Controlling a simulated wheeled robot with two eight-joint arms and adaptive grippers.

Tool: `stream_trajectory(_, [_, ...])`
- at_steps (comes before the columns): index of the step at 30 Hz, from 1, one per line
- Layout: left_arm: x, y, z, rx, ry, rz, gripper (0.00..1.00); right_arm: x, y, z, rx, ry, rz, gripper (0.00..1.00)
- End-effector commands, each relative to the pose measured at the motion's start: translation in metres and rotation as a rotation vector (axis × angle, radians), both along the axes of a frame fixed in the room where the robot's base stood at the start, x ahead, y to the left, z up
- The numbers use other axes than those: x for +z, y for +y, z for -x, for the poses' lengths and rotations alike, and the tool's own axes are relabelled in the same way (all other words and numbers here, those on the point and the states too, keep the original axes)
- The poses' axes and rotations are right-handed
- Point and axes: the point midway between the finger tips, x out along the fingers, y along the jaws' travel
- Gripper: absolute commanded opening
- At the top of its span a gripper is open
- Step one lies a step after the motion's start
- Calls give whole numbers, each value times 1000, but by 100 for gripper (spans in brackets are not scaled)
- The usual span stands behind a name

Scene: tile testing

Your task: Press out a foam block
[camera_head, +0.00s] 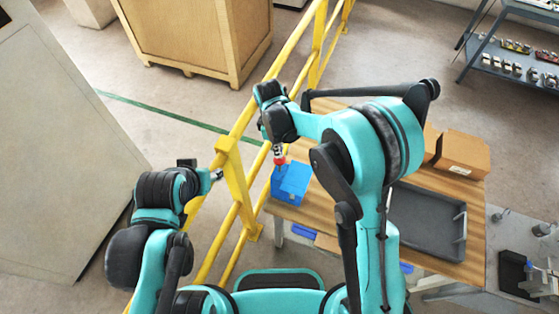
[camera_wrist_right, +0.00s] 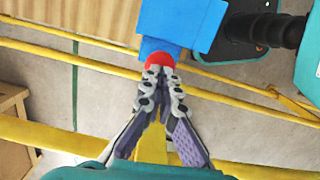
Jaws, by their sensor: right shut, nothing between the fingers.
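A blue block-like piece (camera_head: 291,184) stands at the left edge of the wooden table (camera_head: 330,222). It also shows at the top of the wrist view (camera_wrist_right: 185,22). A red rounded part (camera_wrist_right: 160,59) sits at its near end, right at my fingertips; it shows small in the head view (camera_head: 280,160). My right gripper (camera_wrist_right: 160,72) is shut with nothing between its fingers, its tips against or very close to the red part; I cannot tell if they touch. It also shows in the head view (camera_head: 279,151). My left gripper (camera_head: 216,175) is small and unclear, apart from the block near the yellow railing.
A yellow railing (camera_head: 234,172) runs along the table's left side. A dark grey tray (camera_head: 425,215) and a cardboard box (camera_head: 462,154) are on the table's right part. A wooden crate (camera_head: 198,40) stands behind the railing. A shelf with small parts (camera_head: 515,55) is at the far right.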

Motion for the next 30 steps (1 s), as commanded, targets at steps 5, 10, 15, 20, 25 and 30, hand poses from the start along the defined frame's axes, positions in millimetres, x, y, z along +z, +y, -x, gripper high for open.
stream_trajectory(5, [-5, 0, 0, 0, 0, 0, 46, -9, -1, 0, 0, 0, 0, 0])
stream_trajectory(10, [-4, 0, 0, 0, 0, 0, 46, -8, -1, 0, 0, 0, 0, 0])
stream_trajectory(15, [-6, 0, 0, 0, 0, 0, 46, -10, -1, 0, 0, 0, 0, 0])
stream_trajectory(20, [-19, 0, 0, 0, 0, 0, 46, -25, -1, 0, 0, 0, 0, 0])
stream_trajectory(25, [-38, 0, 0, 0, 0, 0, 46, -47, -1, 0, 0, 0, 0, 0])
stream_trajectory(30, [-55, 0, 0, 0, 0, 0, 46, -67, -1, 0, 0, 0, 0, 0])
